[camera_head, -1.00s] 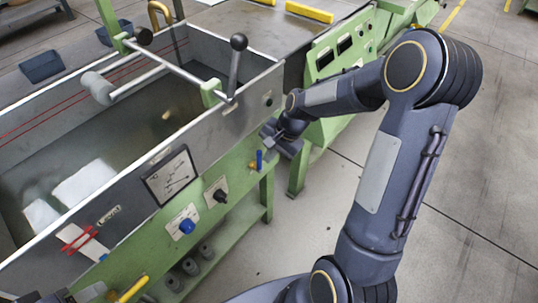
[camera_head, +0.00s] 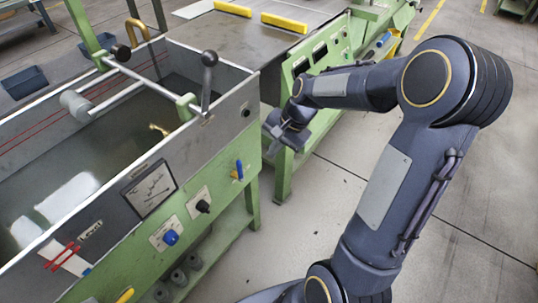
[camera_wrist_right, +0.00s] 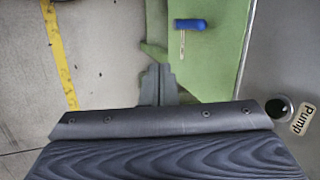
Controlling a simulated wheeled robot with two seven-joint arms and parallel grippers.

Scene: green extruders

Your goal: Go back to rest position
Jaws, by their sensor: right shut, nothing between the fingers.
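My right arm comes in from the right in the head view and reaches toward the green machine's front. My right gripper (camera_head: 273,137) is beside the machine's corner, to the right of and above the blue-handled lever (camera_head: 239,169). In the right wrist view its fingers (camera_wrist_right: 158,84) are together and empty, with bare floor and the green frame beyond. The blue handle (camera_wrist_right: 190,24) lies ahead of the fingertips there, apart from them. My left gripper is not in view.
The metal water tank (camera_head: 110,190) fills the left, with a bar and a black-knobbed lever (camera_head: 209,75) on its rim. Below are a blue knob (camera_head: 171,237) and a black knob (camera_head: 203,206). A green control cabinet (camera_head: 330,60) stands behind my forearm. Floor at right is clear.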

